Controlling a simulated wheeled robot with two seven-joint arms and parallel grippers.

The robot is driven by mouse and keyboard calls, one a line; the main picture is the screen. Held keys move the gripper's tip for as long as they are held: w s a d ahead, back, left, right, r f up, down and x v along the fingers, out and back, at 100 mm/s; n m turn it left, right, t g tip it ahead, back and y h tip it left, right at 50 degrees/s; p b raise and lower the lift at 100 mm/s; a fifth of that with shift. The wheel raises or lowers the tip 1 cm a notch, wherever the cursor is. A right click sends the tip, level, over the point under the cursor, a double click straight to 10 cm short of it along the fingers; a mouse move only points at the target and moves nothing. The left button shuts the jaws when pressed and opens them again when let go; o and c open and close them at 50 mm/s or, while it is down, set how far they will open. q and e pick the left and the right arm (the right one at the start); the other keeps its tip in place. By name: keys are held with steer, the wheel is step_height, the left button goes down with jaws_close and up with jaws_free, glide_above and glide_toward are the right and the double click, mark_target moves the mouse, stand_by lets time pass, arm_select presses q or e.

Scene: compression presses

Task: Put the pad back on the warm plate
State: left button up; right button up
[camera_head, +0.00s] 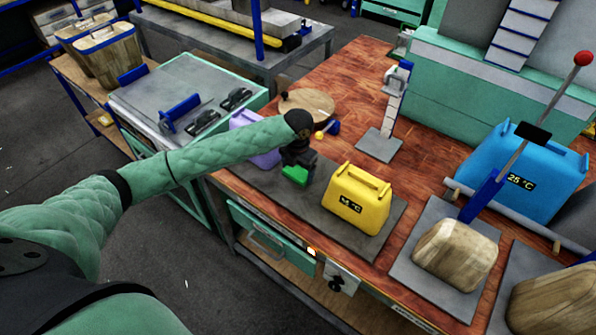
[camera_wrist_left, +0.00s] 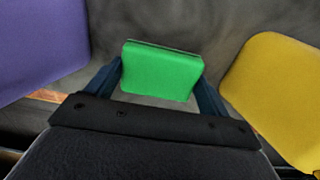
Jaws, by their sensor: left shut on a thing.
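My left gripper (camera_head: 297,168) is shut on a small bright green block (camera_head: 295,175), which looks like the pad. In the left wrist view the green block (camera_wrist_left: 162,72) sits between the two dark blue fingers. It is over a long dark grey plate (camera_head: 308,205) on the wooden bench, between a purple item (camera_head: 262,157) and a yellow canister-like item (camera_head: 356,200) with a temperature label. I cannot tell whether the block touches the plate. The arm partly hides the purple item. My right gripper is not in view.
A blue item (camera_head: 525,170) labelled 25 °C stands at right, near a lever with a red knob (camera_head: 583,58). Wooden blocks (camera_head: 455,252) rest on grey plates in front. A round wooden board (camera_head: 307,103) and a small upright stand (camera_head: 380,145) lie beyond the gripper.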

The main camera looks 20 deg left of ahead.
mark_target(298, 171)
arm_select(q)
steer(key=shift+f+p, duration=0.3)
steer(key=shift+f, duration=0.85)
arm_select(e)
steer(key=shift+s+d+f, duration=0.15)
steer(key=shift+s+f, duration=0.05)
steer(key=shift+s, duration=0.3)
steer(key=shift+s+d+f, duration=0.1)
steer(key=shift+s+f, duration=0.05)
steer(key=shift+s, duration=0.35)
arm_select(q)
steer(key=shift+f, duration=0.15)
steer(key=o, duration=1.1)
steer(key=shift+c, duration=0.2)
steer(key=shift+r+b, duration=0.35)
steer(key=shift+r, duration=0.15)
step_height(298, 171, up, 4)
steer(key=shift+f+b, duration=0.2)
steer(key=shift+b, duration=0.65)
step_height(298, 171, up, 6)
steer(key=shift+s+b, duration=0.1)
steer(key=shift+b, duration=1)
steer(key=shift+r, duration=0.9)
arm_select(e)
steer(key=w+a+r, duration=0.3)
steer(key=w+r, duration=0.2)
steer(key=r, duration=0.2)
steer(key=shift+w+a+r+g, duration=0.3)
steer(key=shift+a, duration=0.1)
